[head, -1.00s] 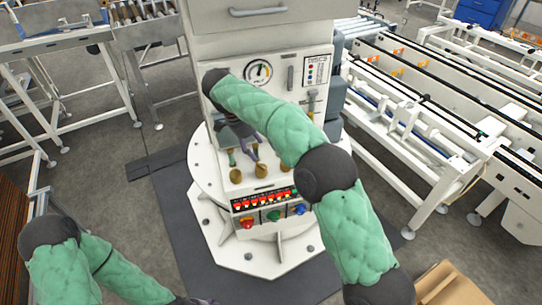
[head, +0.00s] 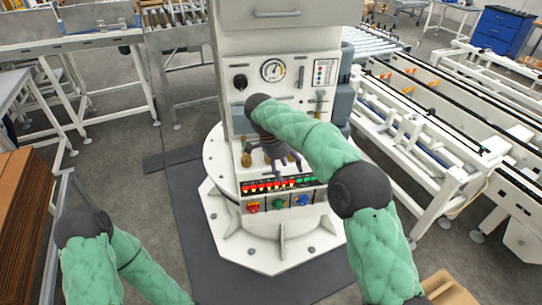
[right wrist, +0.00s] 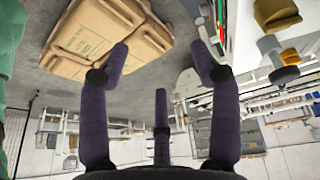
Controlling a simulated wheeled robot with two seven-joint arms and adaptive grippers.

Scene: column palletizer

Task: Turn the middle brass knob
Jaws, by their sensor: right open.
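The control panel on the white machine column carries several brass knobs. One brass knob (head: 246,160) shows at the left of my right gripper. The gripper hides the middle of the row, so the middle knob cannot be made out clearly. My right gripper (head: 285,170) is in front of the panel, above the lit button strip, with its fingers spread and empty. In the right wrist view my right gripper (right wrist: 160,60) is open with nothing between its fingers. A brass knob (right wrist: 275,12) shows at the top right there, outside the fingers. My left gripper is out of view.
A gauge (head: 273,70) and a black dial (head: 240,82) sit higher on the panel. Red, green and blue buttons (head: 278,202) are below. White conveyors (head: 420,130) stand at right. Cardboard (right wrist: 105,35) lies on the floor in the right wrist view.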

